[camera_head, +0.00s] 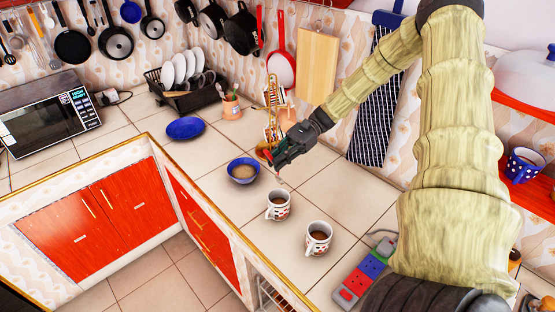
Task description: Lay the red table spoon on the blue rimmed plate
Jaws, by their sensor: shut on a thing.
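My gripper (276,160) hangs over the counter, just right of and above the blue bowl in the picture. It is shut on a small red thing, which looks like the red table spoon (263,153). Most of the spoon is hidden by the fingers or too small to make out. The blue rimmed plate (186,129) lies flat and empty on the counter, left of and farther back than my gripper.
A blue bowl (243,171) with brown contents stands between my gripper and the front edge. Two patterned mugs (318,239) stand nearer. A terracotta pot (232,108) and a black dish rack (180,97) stand behind the plate. Pans hang on the wall.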

